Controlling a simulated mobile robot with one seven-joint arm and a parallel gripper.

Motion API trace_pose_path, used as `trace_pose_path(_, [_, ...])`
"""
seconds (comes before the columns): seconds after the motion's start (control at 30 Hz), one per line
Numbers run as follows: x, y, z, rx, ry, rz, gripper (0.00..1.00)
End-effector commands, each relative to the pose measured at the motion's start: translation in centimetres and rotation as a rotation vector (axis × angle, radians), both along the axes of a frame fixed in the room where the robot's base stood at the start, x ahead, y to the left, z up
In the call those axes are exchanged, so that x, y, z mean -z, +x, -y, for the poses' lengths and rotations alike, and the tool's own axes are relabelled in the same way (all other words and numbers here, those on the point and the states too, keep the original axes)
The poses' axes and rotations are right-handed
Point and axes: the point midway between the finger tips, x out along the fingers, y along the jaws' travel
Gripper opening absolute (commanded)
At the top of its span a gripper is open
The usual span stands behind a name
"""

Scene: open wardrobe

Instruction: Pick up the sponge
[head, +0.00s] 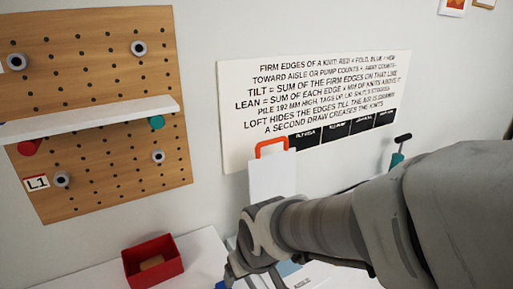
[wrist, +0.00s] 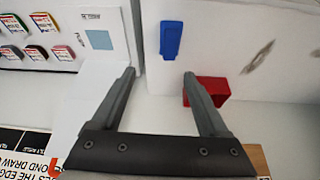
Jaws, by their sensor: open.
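A tan block (head: 151,262), perhaps the sponge, lies inside a red open bin (head: 172,269) on the white surface at the lower left of the head view. In the wrist view the red bin (wrist: 214,88) shows partly behind the right finger, and its inside cannot be made out. My gripper (wrist: 159,76) is open, with nothing between its fingers. In the head view the gripper is at the lower middle, to the right of the bin and apart from it, with its fingertips hard to make out.
A blue object (wrist: 171,40) lies beyond the fingertips. A white panel with a light-blue square (wrist: 98,39) and several coloured stacks are at left. A pegboard (head: 100,110) with a white shelf (head: 90,119) stands above the bin. A lettered sign (head: 315,100) hangs behind my arm.

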Motion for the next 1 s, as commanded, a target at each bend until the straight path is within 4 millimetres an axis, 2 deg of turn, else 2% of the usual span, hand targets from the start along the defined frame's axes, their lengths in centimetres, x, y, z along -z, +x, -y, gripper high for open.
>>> trace_pose_path(0.1, [1.4, -0.2, -1.6, -0.038, 0.008, -0.012, 0.78])
trace_pose_path(0.27, [2.8, 0.0, -2.4, -0.053, 0.011, -0.016, 0.78])
trace_pose_path(0.7, [11.2, 2.8, -4.2, -0.055, 0.01, -0.017, 0.78])
trace_pose_path(0.8, [12.4, 3.4, -4.5, -0.053, 0.01, -0.016, 0.78])
trace_pose_path(1.0, [13.3, 3.9, -4.8, -0.051, 0.011, -0.014, 0.78])
